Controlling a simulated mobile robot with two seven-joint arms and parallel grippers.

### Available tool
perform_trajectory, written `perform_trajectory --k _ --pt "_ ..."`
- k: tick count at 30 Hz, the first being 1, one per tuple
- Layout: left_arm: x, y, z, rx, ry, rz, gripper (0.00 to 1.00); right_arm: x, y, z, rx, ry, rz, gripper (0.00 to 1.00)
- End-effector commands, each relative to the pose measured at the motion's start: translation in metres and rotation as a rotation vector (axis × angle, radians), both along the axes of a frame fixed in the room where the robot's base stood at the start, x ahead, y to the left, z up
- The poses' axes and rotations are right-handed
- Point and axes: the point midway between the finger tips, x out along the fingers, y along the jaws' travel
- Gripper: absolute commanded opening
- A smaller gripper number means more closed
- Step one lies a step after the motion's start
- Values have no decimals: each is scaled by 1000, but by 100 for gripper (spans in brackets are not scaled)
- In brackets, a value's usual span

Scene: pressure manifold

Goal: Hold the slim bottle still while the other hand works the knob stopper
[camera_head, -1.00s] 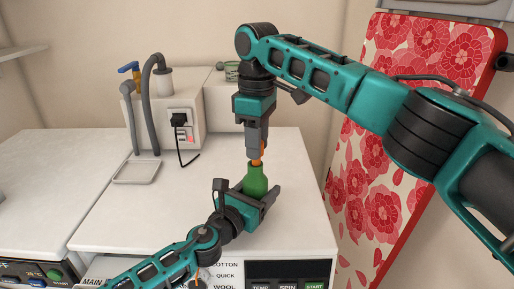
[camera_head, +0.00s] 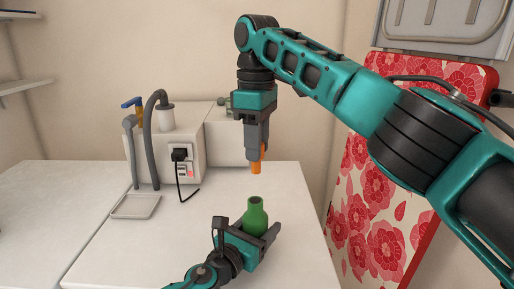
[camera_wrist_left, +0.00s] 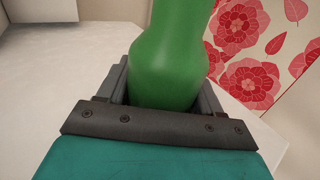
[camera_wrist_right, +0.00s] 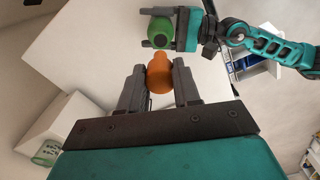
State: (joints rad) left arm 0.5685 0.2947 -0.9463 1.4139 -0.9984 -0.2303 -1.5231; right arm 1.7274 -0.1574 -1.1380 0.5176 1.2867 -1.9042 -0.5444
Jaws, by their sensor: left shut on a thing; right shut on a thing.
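The slim green bottle (camera_head: 256,217) stands upright on the white top, its mouth open. My left gripper (camera_head: 262,236) is shut around its body, and the left wrist view shows the bottle (camera_wrist_left: 170,65) between the fingers. The orange knob stopper (camera_head: 256,166) is held by my right gripper (camera_head: 257,152), above the bottle's mouth with a clear gap between them. In the right wrist view the stopper (camera_wrist_right: 159,73) sits between the two fingers, and the bottle (camera_wrist_right: 160,30) with its dark open mouth is beyond it.
A white box with a socket and black plug (camera_head: 181,154) stands behind left, with a grey hose and a blue-handled tap. A shallow tray (camera_head: 136,206) lies in front of it. A red floral panel (camera_head: 375,220) stands at the right.

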Motion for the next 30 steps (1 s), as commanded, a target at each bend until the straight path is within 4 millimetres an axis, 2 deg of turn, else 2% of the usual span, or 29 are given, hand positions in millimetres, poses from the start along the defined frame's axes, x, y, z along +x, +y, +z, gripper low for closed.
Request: perform_trajectory --k 10,11,18,20,30 --pt "0 0 -1 1 2 0 31 0 0 1 0 0 0 3" --pt "0 0 -1 1 2 0 66 0 0 1 0 0 0 3" --pt "0 0 -1 1 1 0 89 0 0 1 -1 1 0 3" --pt "0 0 0 1 1 0 95 0 0 1 -1 1 0 3" --pt "-3 3 -1 1 1 0 95 0 0 1 -1 1 0 3"
